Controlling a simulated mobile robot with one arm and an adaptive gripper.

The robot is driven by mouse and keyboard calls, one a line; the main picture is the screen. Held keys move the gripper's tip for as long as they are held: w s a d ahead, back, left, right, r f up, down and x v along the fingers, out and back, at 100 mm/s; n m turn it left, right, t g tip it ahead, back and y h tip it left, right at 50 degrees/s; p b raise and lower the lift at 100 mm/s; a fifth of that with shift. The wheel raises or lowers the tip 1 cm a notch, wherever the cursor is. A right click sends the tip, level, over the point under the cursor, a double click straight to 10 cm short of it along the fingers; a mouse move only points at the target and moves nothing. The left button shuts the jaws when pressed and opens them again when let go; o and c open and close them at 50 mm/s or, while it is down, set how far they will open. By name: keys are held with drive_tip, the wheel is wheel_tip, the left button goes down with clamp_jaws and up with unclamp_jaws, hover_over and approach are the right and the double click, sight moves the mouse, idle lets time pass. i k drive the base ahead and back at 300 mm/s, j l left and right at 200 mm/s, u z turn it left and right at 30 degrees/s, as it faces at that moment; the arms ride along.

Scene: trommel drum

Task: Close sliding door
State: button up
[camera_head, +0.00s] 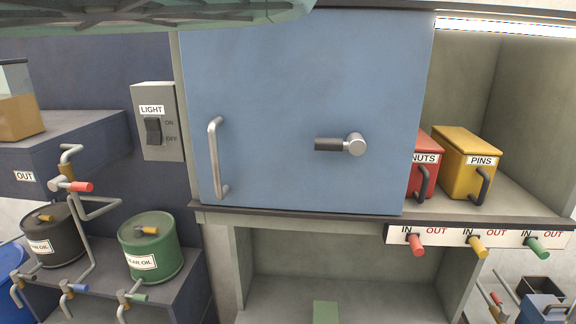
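The sliding door is a flat blue panel (285,75) across the left and middle of a grey cabinet. A vertical silver bar handle (214,158) is on its left side, and a latch with a black grip and round silver knob (350,145) is right of its middle. The right part of the cabinet is uncovered. There a red box marked NUTS (423,150), partly hidden by the door, and a yellow box marked PINS (468,150) stand on the shelf. My gripper is not in view.
A light switch box (158,121) is left of the door. Red, yellow and green IN/OUT knobs sit on a white strip (480,237) below the shelf. Black and green oil drums (151,246) with taps stand at lower left. A green-grey structure (150,12) crosses the top.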

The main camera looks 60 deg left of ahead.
sight(258, 98)
drive_tip(key=k+l+u, duration=0.1)
drive_tip(key=l+u, duration=0.3)
drive_tip(key=k+l+u, duration=0.15)
drive_tip(key=u, duration=0.25)
drive_tip(key=k+l+u, duration=0.15)
drive_tip(key=u, duration=0.25)
drive_tip(key=i+j, duration=0.3)
drive_tip(key=i, duration=0.1)
